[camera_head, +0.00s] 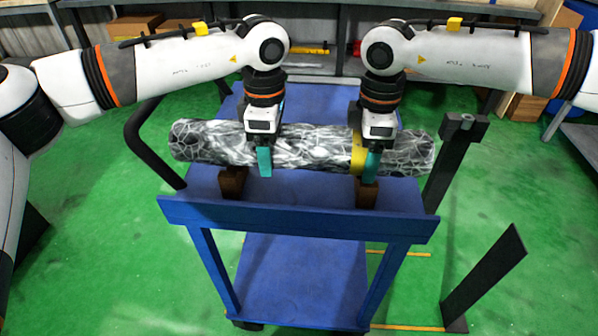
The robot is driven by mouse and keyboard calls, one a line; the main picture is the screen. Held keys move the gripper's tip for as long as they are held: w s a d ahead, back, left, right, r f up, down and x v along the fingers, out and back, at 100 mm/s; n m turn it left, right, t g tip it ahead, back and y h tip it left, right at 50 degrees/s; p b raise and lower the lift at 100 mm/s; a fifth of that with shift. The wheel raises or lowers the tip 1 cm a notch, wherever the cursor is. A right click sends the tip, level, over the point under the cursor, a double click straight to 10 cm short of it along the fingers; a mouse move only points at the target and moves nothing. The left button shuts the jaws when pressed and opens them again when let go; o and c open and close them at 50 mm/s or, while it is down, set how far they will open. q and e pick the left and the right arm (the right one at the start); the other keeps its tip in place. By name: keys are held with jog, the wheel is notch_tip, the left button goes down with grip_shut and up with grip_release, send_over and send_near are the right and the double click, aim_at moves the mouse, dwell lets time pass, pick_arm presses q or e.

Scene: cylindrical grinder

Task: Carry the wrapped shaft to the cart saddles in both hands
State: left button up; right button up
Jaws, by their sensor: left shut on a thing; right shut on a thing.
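The wrapped shaft (205,145) is a thick grey and white marbled roll with a yellow band near its right part. It lies level, left to right, over the blue cart (300,227). My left gripper (265,160) is shut on it left of its middle. My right gripper (371,164) is shut on it at the yellow band. Two brown saddles stand on the cart top under the shaft, the left saddle (231,182) and the right saddle (366,194). I cannot tell whether the shaft touches them, as it and the grippers hide their tops.
The cart has a black handle (150,150) at left and a lower shelf (300,275). Dark posts (455,165) stand close to its right, with another dark angled piece (487,275) farther front. Shelving with boxes lines the back. Green floor is open at left.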

pick_arm(q)
jog(key=shift+f+b, duration=0.55)
jog(key=shift+b, duration=0.05)
pick_arm(e)
jog(key=shift+w+f, duration=0.1)
jog(key=shift+f, duration=0.45)
pick_arm(q)
jog(key=o, duration=1.7)
jog(key=shift+f, duration=0.1)
pick_arm(e)
jog(key=o, duration=1.7)
jog(key=shift+f, duration=0.1)
pick_arm(q)
jog(key=o, duration=0.3)
jog(key=shift+s, duration=0.25)
pick_arm(e)
jog(key=o, duration=0.3)
jog(key=shift+s, duration=0.3)
pick_arm(q)
jog(key=shift+o, duration=0.2)
pick_arm(e)
jog(key=shift+o, duration=0.2)
pick_arm(q)
jog(key=shift+w, duration=0.1)
pick_arm(e)
jog(key=shift+w, duration=0.1)
